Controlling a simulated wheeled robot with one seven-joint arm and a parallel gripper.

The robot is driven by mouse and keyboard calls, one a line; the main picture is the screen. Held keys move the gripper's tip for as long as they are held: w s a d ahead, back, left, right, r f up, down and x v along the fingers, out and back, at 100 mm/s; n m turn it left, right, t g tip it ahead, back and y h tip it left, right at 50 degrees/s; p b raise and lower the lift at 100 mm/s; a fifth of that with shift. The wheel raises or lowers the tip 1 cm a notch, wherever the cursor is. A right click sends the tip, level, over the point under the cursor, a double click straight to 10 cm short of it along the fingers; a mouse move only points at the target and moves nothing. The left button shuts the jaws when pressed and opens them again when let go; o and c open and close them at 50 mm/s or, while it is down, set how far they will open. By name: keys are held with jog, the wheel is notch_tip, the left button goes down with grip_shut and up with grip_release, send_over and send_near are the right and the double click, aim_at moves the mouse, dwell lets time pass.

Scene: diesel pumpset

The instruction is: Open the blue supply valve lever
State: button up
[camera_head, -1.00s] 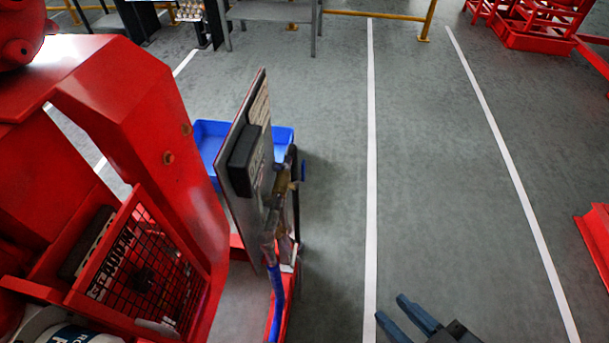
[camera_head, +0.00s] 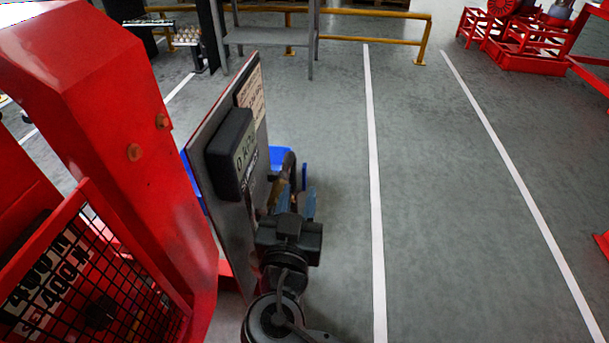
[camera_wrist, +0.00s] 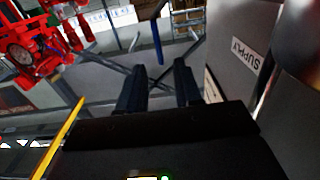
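The blue supply valve lever (camera_wrist: 157,42) shows in the wrist view as a narrow blue bar, its lower end in line with the gap between my fingertips. In the head view a small piece of the blue lever (camera_head: 304,173) shows just beyond my fingers. My gripper (camera_head: 294,196) is beside the upright panel, at its right face. The two fingers stand apart in the wrist view (camera_wrist: 159,66), with nothing seen clamped between them. Whether a finger touches the lever cannot be told. The valve body is mostly hidden behind my gripper. A SUPPLY label (camera_wrist: 237,56) is on the panel at right.
The panel (camera_head: 225,200) with a dark display box (camera_head: 231,153) stands close left of my gripper. A red machine frame (camera_head: 110,110) with a mesh guard fills the left. A blue tray (camera_head: 280,155) lies behind the panel.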

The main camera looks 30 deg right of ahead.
aim_at(304, 175)
jog(key=x, duration=0.7)
jog(key=shift+d+p, duration=0.15)
jog(key=shift+p, duration=0.25)
jog(key=shift+c, duration=0.5)
grip_shut()
